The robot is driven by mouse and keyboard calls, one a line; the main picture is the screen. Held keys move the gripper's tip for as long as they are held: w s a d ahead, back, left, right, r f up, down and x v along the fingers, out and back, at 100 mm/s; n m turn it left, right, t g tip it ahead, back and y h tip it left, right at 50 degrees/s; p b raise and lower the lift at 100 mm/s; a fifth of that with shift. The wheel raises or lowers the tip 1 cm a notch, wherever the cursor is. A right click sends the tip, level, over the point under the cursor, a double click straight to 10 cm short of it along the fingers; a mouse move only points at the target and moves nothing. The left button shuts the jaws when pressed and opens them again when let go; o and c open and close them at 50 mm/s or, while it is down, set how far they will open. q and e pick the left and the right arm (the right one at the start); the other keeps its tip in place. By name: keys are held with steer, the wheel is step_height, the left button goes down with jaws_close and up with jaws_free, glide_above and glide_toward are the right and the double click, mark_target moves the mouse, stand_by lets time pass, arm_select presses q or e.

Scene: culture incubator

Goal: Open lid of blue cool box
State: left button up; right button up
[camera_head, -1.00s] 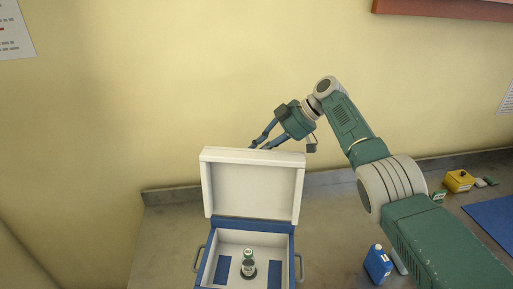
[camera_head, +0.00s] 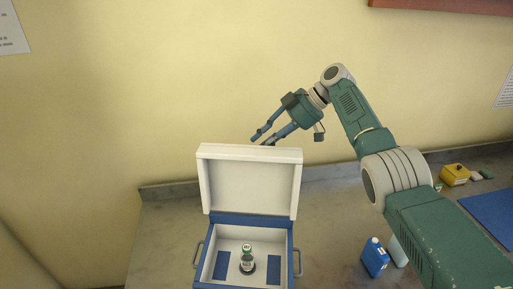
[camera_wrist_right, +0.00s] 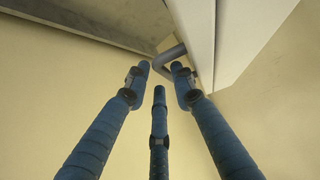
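The blue cool box (camera_head: 243,220) stands on the bench in the head view. Its white lid (camera_head: 250,184) is raised upright at the back, showing its inner face. In the right wrist view my right gripper (camera_wrist_right: 160,72) has three spread blue fingers. A grey handle (camera_wrist_right: 171,56) lies just beyond their tips, beside a white panel, seemingly the lid (camera_wrist_right: 245,40). My left gripper is not visible.
A blue bottle (camera_head: 375,257) stands on the bench right of the box, near my right arm. A yellow container (camera_head: 455,174) and a blue mat (camera_head: 490,208) lie farther right. The wall is close behind the bench. Bench left of the box is clear.

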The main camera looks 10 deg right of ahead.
steer(key=v, duration=0.9)
steer(key=shift+f, duration=0.25)
steer(key=shift+d, duration=0.25)
